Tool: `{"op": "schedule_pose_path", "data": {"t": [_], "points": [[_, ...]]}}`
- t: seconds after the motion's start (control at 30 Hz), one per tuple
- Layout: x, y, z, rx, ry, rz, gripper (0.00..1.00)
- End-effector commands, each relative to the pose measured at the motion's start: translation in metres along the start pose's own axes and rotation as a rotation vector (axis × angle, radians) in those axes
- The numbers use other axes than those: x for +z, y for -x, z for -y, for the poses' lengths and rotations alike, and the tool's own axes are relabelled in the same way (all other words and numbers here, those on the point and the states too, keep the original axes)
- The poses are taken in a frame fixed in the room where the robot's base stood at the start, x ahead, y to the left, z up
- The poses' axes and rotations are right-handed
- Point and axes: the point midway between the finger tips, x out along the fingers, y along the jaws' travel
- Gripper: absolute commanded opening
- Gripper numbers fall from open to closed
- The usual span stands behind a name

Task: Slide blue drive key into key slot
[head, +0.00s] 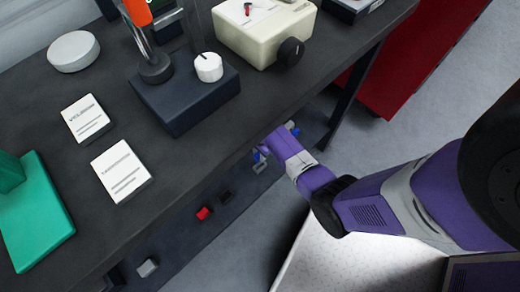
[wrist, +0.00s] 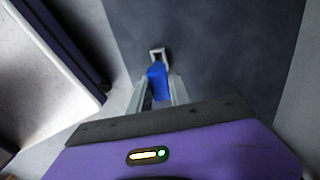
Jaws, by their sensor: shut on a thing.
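The blue drive key (wrist: 157,84) is between the two light grey fingers of my gripper (wrist: 159,80) in the wrist view. My gripper is shut on it, with the key's far end showing past the fingertips. A small pale grey rectangular frame (wrist: 157,51) shows right at the key's far end. I cannot tell whether it is the key slot, or whether the key touches it or is inside it. In the head view, my purple wrist reaches below the table's edge, and the fingers and key are too small to make out clearly.
The dark tabletop (head: 110,195) overhangs the area where my gripper is. On a lower dark surface are a red block (head: 203,213), a black block (head: 225,196) and a grey block (head: 147,267). A red cabinet (head: 415,60) stands behind the table leg.

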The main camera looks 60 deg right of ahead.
Motion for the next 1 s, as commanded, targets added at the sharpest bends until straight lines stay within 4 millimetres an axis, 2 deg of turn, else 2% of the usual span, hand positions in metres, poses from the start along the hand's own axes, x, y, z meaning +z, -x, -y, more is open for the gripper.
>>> {"op": "schedule_pose_path", "data": {"t": [0.2, 0.5, 1.0], "points": [[0.000, -0.023, 0.001, -0.001, 0.001, 0.000, 0.00], [0.000, -0.044, 0.001, -0.001, 0.001, 0.000, 0.00], [0.000, -0.046, 0.001, -0.001, 0.001, 0.000, 0.00]]}}
